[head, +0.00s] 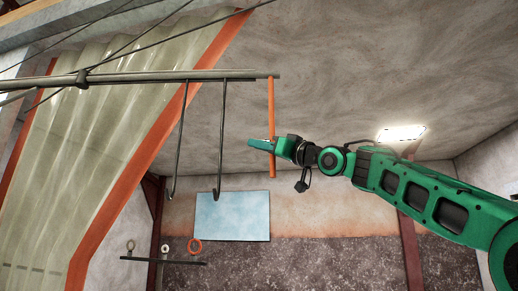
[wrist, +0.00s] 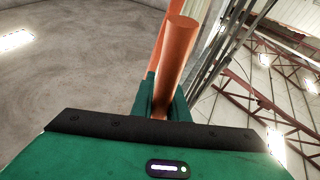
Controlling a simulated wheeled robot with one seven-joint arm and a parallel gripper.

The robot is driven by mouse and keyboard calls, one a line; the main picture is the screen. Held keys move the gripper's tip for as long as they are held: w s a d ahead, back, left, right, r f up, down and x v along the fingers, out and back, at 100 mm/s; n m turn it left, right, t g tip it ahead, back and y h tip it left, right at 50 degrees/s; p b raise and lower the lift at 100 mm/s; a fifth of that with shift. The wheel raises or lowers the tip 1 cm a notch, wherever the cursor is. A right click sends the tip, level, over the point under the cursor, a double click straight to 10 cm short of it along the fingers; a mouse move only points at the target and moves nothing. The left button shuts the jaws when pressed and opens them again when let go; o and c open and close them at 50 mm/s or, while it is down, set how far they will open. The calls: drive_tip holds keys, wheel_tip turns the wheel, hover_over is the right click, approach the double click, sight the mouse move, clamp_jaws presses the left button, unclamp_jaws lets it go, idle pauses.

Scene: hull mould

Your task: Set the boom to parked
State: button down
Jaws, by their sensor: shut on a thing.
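The boom (head: 150,77) is a long grey bar running across the upper left of the head view. An orange handle (head: 271,100) hangs straight down from its right end. My gripper (head: 268,144) is shut on this handle, below its middle, coming from the right. In the wrist view the orange handle (wrist: 176,55) stands between the green fingers of my gripper (wrist: 160,98). Two dark hooked rods (head: 220,140) hang from the boom, left of the handle. The boom's left end is out of view.
A translucent curtain (head: 100,110) with orange edges hangs behind the boom at left. Thin cables (head: 130,45) run above it. A pale blue panel (head: 232,216) is on the far wall, with a rail (head: 165,261) and small rings to its left. Space below the handle looks clear.

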drive_tip(key=c, duration=2)
unclamp_jaws()
drive_tip(key=shift+w+d+f+h, duration=0.3)
drive_tip(key=shift+w+d, duration=0.15)
drive_tip(key=shift+w, duration=0.25)
drive_tip(key=shift+o, duration=1.4)
drive_tip(key=shift+w+d+f+m, duration=0.15)
drive_tip(key=shift+w+m, duration=0.15)
drive_tip(key=shift+w, duration=0.15)
drive_tip(key=shift+s+a+r, duration=0.2)
drive_tip(key=shift+s, duration=0.1)
drive_tip(key=shift+s+a, duration=0.1)
drive_tip(key=shift+s, duration=0.05)
drive_tip(key=v, duration=1)
drive_tip(key=shift+s+d+f, duration=0.15)
drive_tip(key=shift+d+f, duration=0.05)
drive_tip(key=shift+f, duration=0.15)
